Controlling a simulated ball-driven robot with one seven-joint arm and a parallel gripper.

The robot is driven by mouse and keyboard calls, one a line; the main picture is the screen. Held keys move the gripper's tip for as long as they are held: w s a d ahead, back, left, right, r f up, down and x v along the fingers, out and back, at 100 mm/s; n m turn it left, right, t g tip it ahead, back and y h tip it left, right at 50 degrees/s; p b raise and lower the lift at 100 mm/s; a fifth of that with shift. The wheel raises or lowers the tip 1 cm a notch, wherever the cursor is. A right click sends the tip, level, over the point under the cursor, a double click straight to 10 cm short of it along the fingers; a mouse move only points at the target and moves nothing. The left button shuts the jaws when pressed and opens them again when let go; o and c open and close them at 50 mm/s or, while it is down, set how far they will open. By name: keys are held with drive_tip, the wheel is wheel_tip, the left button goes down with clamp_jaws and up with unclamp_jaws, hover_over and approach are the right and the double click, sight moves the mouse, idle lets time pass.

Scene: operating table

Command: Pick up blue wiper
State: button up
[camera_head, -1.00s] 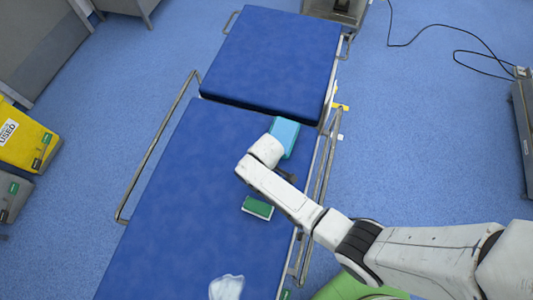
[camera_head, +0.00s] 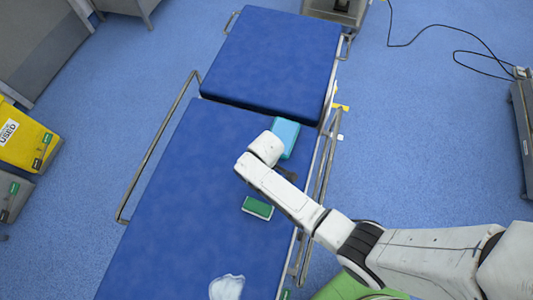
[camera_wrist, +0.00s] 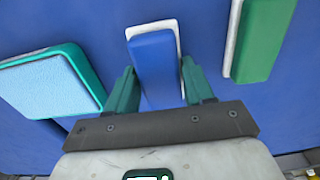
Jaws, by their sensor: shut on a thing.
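The blue wiper (camera_wrist: 153,62), a blue block with a white edge, lies between the two green fingers of my gripper (camera_wrist: 158,76) in the wrist view. My gripper is shut on it. The wiper stands against the blue table padding, and I cannot tell whether it is clear of the surface. In the head view my arm hides the wiper and most of my gripper, which is over the right side of the operating table (camera_head: 190,180).
A green wiper with a white edge (camera_head: 257,207) lies close by and also shows in the wrist view (camera_wrist: 262,40). A light blue box (camera_head: 287,136) with a teal rim is on the other side. A pale crumpled item (camera_head: 227,287) lies nearer. Metal rails (camera_head: 158,145) flank the table.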

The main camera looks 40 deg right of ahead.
drive_tip(key=s+d+r, duration=0.3)
drive_tip(key=s+r, duration=0.8)
drive_tip(key=s, duration=0.2)
drive_tip(key=shift+s+d+r+p, duration=0.15)
drive_tip(key=shift+s+d+p, duration=0.1)
drive_tip(key=shift+s+p, duration=0.1)
drive_tip(key=o, duration=0.5)
drive_tip(key=c, duration=0.4)
drive_tip(key=shift+w, duration=0.1)
